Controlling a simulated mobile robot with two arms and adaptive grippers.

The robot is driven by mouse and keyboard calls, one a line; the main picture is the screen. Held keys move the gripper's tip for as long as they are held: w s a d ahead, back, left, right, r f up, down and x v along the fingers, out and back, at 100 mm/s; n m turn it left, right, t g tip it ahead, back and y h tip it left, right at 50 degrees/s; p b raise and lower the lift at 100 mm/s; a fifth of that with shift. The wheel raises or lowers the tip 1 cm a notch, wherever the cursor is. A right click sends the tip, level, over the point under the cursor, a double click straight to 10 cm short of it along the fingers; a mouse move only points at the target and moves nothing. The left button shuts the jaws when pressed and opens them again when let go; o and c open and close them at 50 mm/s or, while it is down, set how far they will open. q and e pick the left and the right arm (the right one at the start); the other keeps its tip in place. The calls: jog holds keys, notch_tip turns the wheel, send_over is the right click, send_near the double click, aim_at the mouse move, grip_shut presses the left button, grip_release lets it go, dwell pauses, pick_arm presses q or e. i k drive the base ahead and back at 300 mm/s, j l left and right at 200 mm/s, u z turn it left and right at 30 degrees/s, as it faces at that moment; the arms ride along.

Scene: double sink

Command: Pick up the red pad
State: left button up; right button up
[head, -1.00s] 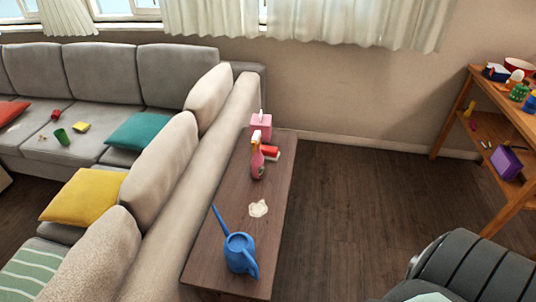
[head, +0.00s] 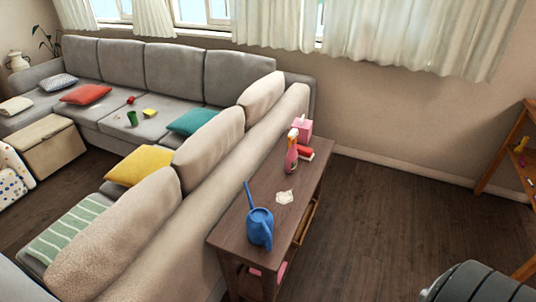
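A small red item (head: 305,152) with a white edge, which looks like the red pad, lies on the dark wooden console table (head: 226,231) behind the sofa. It is just right of the pink spray bottle (head: 291,158) and in front of a pink box (head: 303,130). The bottle partly covers its left side. Neither of my grippers shows in the head view.
A blue watering can (head: 260,229) and a crumpled whitish piece (head: 285,197) are on the same table. The grey sofa (head: 175,72) runs along its left side. Open floor (head: 380,220) lies to its right. A wooden shelf (head: 505,150) stands at the right edge.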

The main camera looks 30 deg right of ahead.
aim_at(306, 153)
jog(key=i+l+u, duration=0.1)
jog(key=l+u, duration=0.9)
jog(key=l, duration=0.15)
